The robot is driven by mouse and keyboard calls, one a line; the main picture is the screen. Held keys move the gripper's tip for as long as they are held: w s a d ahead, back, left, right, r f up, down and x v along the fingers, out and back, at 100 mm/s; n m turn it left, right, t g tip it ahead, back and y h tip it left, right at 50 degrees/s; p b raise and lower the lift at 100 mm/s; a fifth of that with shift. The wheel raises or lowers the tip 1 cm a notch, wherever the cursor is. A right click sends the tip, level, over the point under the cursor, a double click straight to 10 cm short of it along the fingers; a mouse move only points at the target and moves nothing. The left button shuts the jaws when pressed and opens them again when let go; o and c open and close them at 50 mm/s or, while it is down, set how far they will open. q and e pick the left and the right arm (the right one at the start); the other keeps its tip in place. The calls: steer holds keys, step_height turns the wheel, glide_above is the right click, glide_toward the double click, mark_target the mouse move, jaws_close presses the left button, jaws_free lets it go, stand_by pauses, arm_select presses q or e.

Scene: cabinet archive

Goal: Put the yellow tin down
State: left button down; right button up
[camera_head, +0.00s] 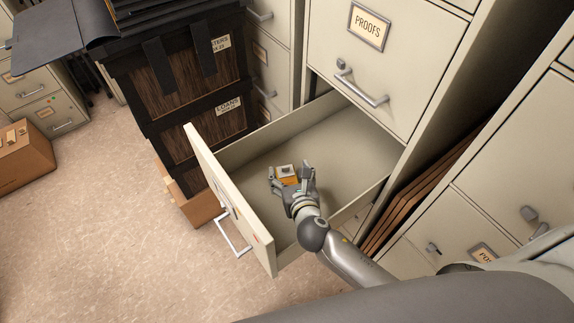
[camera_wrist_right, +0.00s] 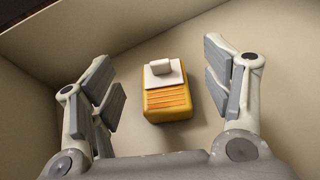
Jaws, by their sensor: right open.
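The yellow tin (camera_head: 286,176) sits on the floor of the open file drawer (camera_head: 340,135). My right gripper (camera_head: 290,178) reaches into the drawer around the tin. Its fingers are spread wide, one on each side, with clear gaps to the tin in the right wrist view (camera_wrist_right: 168,90). The tin looks upright and touches neither finger. My left gripper is not in view.
The drawer's front panel (camera_head: 230,195) and side walls surround my right gripper. A closed drawer labelled PROOFS (camera_head: 385,50) is above. Dark stacked boxes (camera_head: 190,90) stand to the left. Brown boards (camera_head: 420,195) lean in a gap at the right. Open floor (camera_head: 110,240) lies at the lower left.

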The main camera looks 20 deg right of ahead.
mark_target(293, 181)
steer(key=shift+v, duration=1.7)
steer(key=shift+w+r, duration=0.1)
steer(key=shift+r, duration=0.05)
